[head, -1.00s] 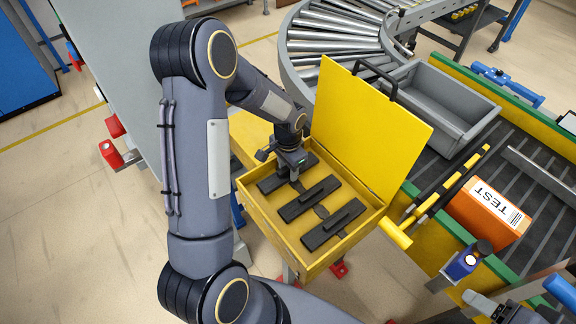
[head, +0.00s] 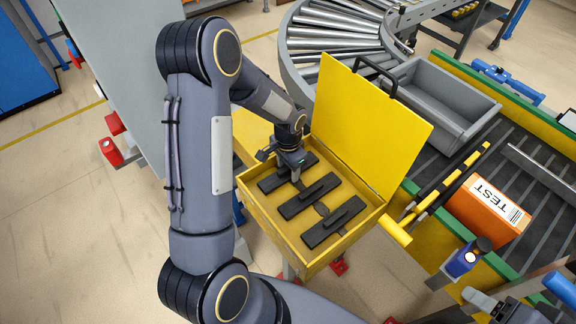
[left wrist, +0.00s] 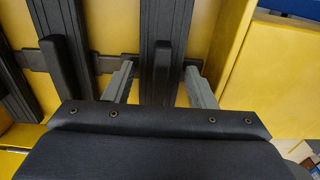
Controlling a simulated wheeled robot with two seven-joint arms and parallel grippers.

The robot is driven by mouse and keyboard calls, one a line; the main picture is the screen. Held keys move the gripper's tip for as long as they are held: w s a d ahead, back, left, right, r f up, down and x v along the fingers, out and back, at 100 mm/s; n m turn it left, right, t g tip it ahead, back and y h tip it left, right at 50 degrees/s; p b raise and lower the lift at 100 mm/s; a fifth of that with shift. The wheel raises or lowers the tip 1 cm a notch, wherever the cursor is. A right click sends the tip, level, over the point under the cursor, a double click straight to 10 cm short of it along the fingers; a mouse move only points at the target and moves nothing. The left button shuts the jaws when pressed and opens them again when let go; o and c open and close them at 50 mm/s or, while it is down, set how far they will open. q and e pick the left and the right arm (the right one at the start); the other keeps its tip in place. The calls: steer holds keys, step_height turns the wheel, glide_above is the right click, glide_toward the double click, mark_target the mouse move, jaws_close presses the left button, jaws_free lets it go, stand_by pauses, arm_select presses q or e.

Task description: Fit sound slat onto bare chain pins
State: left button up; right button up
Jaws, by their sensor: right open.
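Three black slats, each with a raised grip bar, lie side by side in the open yellow box: the far slat (head: 271,184), the middle slat (head: 309,197) and the near slat (head: 332,223). My left gripper (head: 294,172) points down into the box at the far slat. In the left wrist view its two grey fingers (left wrist: 160,88) stand apart on either side of one grip bar (left wrist: 160,65), with gaps on both sides. My right gripper (head: 490,303) is partly visible at the bottom right, open. I cannot make out bare chain pins on the slatted conveyor (head: 545,230).
The box's yellow lid (head: 370,125) stands open behind the slats. A grey tray (head: 440,105), black-and-yellow bars (head: 450,180) and an orange TEST carton (head: 488,213) are on the conveyor side. A blue device (head: 463,262) stands near my right gripper.

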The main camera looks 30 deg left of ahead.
arm_select(q)
steer(key=shift+o, duration=1.4)
step_height(320, 180, up, 7)
steer(key=shift+r+b, duration=0.15)
steer(key=shift+b, duration=0.2)
steer(key=shift+r, duration=0.25)
steer(key=shift+s+r, duration=0.15)
steer(key=shift+r, duration=0.2)
steer(key=s+d+r+n+t+h, duration=0.2)
steer(key=s+r+n, duration=0.1)
steer(key=s+r, duration=0.55)
steer(key=s+d+r+n+t+h, duration=0.1)
steer(key=s+d+r, duration=0.1)
steer(key=s, duration=0.4)
steer(key=s+d+r+n+t, duration=0.2)
steer(key=s+d, duration=0.1)
steer(key=s, duration=0.4)
steer(key=shift+d+r+t+h, duration=0.2)
steer(key=shift+d+t+h, duration=0.1)
steer(key=shift+h, duration=0.1)
